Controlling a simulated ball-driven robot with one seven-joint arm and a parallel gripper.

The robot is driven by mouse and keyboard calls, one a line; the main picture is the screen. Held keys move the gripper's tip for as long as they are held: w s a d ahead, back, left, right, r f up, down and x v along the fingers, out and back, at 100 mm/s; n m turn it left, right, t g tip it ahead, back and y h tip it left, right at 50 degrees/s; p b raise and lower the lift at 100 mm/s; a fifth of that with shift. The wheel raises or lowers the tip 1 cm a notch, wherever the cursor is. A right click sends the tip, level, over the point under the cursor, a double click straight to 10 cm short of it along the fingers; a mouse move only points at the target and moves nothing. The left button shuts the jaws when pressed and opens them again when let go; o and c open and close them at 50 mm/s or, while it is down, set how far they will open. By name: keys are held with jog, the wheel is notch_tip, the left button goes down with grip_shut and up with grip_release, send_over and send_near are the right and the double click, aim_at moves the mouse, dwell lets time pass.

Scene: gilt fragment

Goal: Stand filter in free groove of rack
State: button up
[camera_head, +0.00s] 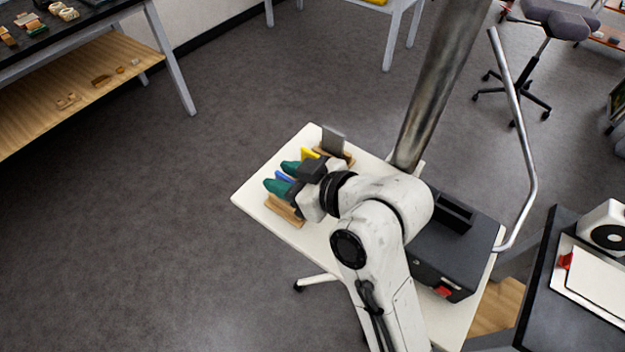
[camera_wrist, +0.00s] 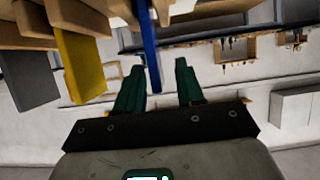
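A wooden rack (camera_head: 284,210) stands on a small white table, partly hidden by my arm. A grey plate-like filter (camera_head: 333,139) and a yellow one (camera_head: 309,154) stand upright in it; in the wrist view they show as grey (camera_wrist: 29,80) and yellow (camera_wrist: 80,65) plates at the upper left. A blue filter (camera_head: 284,177) is between the green fingers of my gripper (camera_head: 278,175). In the wrist view, the blue filter (camera_wrist: 150,48) reaches down between the fingertips (camera_wrist: 159,67), nearer the left one. The fingers look open around it, with a gap on the right side. Its foot is hidden.
A black box (camera_head: 455,250) with a red part and a tall metal column (camera_head: 430,90) are at the table's right. The white table top (camera_head: 265,190) is bare left of the rack. A dark bench with a shelf stands at the upper left. Grey floor is open around.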

jog(key=v, duration=1)
jog(key=shift+s+d, duration=0.25)
